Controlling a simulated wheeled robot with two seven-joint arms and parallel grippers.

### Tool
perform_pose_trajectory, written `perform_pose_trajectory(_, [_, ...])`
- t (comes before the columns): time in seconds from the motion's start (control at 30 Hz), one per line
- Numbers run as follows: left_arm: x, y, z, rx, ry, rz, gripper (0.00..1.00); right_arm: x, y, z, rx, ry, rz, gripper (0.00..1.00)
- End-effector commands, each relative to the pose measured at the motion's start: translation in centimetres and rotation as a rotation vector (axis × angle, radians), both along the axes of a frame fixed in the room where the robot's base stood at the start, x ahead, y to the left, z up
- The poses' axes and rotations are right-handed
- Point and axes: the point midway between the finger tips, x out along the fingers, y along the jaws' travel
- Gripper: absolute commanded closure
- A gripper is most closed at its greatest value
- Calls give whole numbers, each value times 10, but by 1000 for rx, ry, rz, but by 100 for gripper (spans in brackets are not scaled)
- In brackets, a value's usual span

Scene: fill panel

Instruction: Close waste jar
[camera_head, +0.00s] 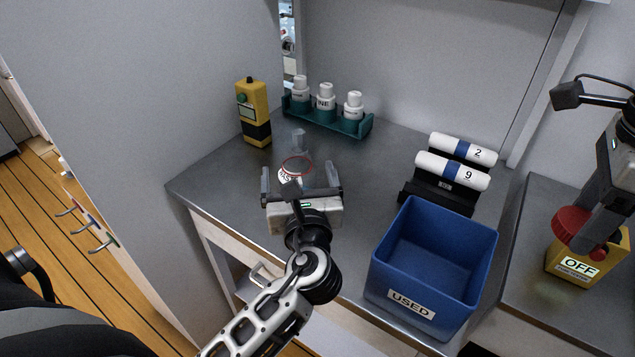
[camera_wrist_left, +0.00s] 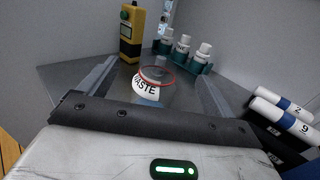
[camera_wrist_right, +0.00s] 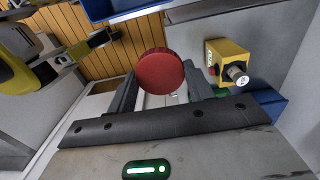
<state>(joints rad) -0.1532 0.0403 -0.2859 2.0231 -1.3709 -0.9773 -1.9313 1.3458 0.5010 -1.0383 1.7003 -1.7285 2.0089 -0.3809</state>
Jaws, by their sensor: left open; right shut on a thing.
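The waste jar (camera_head: 291,176) is a clear vessel with a white "WASTE" label and a thin red ring at its top. It stands upright on the grey counter, and no lid shows on it. My left gripper (camera_head: 299,177) is open, with its fingers on either side of the jar. In the left wrist view the jar (camera_wrist_left: 147,88) shows between the fingers; contact cannot be told. My right gripper (camera_head: 588,232) is at the far right, shut on a round red lid (camera_head: 570,226). The lid (camera_wrist_right: 160,72) also shows between the fingers in the right wrist view.
A small clear vessel (camera_head: 298,139) stands behind the jar. A yellow device (camera_head: 254,112) and a green rack (camera_head: 343,123) of white-capped bottles stand further back. A blue "USED" bin (camera_head: 433,263) and black holder (camera_head: 409,195) with white rolls lie rightward. A yellow "OFF" box (camera_head: 556,258) is below my right gripper.

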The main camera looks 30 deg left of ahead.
Motion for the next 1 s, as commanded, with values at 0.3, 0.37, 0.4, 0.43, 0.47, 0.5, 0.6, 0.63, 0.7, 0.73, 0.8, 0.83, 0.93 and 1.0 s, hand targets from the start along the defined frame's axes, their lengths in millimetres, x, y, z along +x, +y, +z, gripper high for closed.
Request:
perform_pose_trajectory(0.3, [0,0,-64,3,6,-2,10,0,0,-16,0,0,0,69])
perform_pose_trajectory(0.37, [0,0,-73,4,5,-2,10,0,0,-18,0,0,0,69])
perform_pose_trajectory(0.4, [0,0,-78,2,4,-2,10,0,0,-19,0,0,0,69])
perform_pose_trajectory(0.43, [0,0,-82,2,4,-2,10,0,0,-19,0,0,0,69])
perform_pose_trajectory(0.47, [4,3,-77,3,0,-1,10,0,0,-16,0,0,0,69])
perform_pose_trajectory(0.5, [7,5,-76,2,-1,-1,10,0,0,-15,0,0,0,69])
perform_pose_trajectory(0.6, [10,7,-77,1,0,-2,10,0,0,-15,0,0,0,69])
perform_pose_trajectory(0.63, [10,7,-77,2,0,-2,10,0,0,-15,0,0,0,69])
perform_pose_trajectory(0.7, [10,7,-77,1,1,-2,10,0,0,-16,0,0,0,69])
perform_pose_trajectory(0.73, [10,7,-77,1,1,-2,10,0,0,-16,0,0,0,69])
perform_pose_trajectory(0.8, [10,7,-77,1,1,-2,10,0,0,-16,0,0,0,69])
perform_pose_trajectory(0.83, [10,7,-77,1,1,-2,10,0,0,-16,0,0,0,69])
perform_pose_trajectory(0.93, [13,10,-76,2,0,-1,10,0,0,-15,0,0,0,69])
perform_pose_trajectory(1.0, [19,15,-75,2,-1,0,10,0,0,-13,0,0,0,69])
